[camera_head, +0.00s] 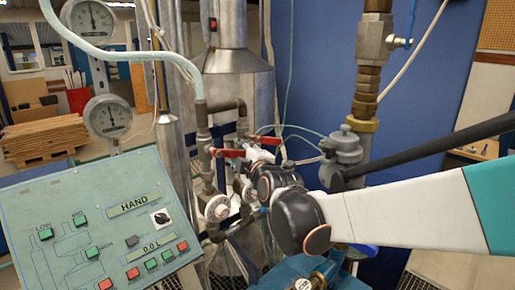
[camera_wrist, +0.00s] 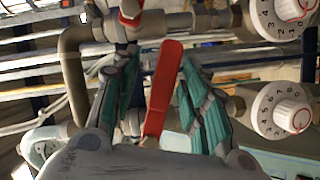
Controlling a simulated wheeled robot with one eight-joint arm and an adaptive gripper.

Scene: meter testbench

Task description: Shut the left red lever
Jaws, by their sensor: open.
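Two red levers sit on the pipework left of my arm in the head view: the left red lever (camera_head: 228,153) and a second red lever (camera_head: 267,140) just right of and behind it. My gripper (camera_wrist: 160,75) is open, its two teal-padded fingers spread in the wrist view. A long red lever (camera_wrist: 163,88) lies between the fingers, slightly tilted, with gaps on both sides. Another red handle (camera_wrist: 131,14) shows at the top edge on a pipe fitting. I cannot tell for sure which lever is between the fingers. In the head view my wrist mostly hides the fingers.
Pipes surround the levers, with a bent pipe (camera_wrist: 75,75) left of the fingers. Two white dials (camera_wrist: 285,18) (camera_wrist: 285,110) stand close on the right. A control panel (camera_head: 100,235) and round gauges (camera_head: 108,117) are at the left in the head view.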

